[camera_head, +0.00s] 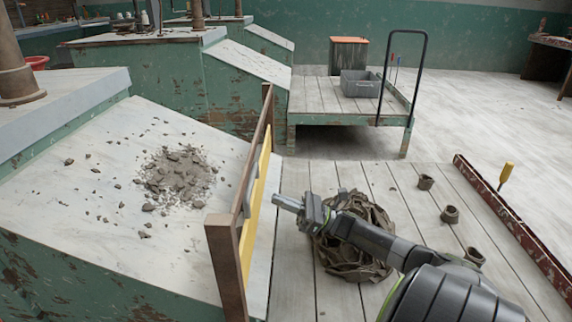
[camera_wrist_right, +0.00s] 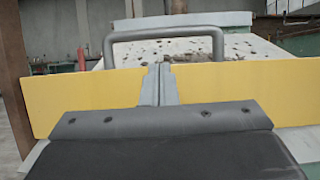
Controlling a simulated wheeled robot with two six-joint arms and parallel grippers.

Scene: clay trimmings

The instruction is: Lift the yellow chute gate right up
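The yellow chute gate (camera_head: 256,205) stands across the low end of the sloped chute, beside a brown wooden frame (camera_head: 228,262). In the right wrist view the gate (camera_wrist_right: 240,88) is a wide yellow panel with a grey loop handle (camera_wrist_right: 165,36) rising above its top edge. My right gripper (camera_head: 284,202) points at the gate from the right. In the wrist view its fingers (camera_wrist_right: 158,80) are together in front of the panel, below the handle's crossbar, with nothing seen between them. Whether the tips touch the gate I cannot tell. My left gripper is out of view.
Grey clay trimmings (camera_head: 178,176) lie on the chute slope (camera_head: 100,130) behind the gate. A brown crumpled heap (camera_head: 350,250) lies on the plank deck (camera_head: 300,285) below my right arm. A cart (camera_head: 325,95) with a grey bin (camera_head: 360,84) stands farther back.

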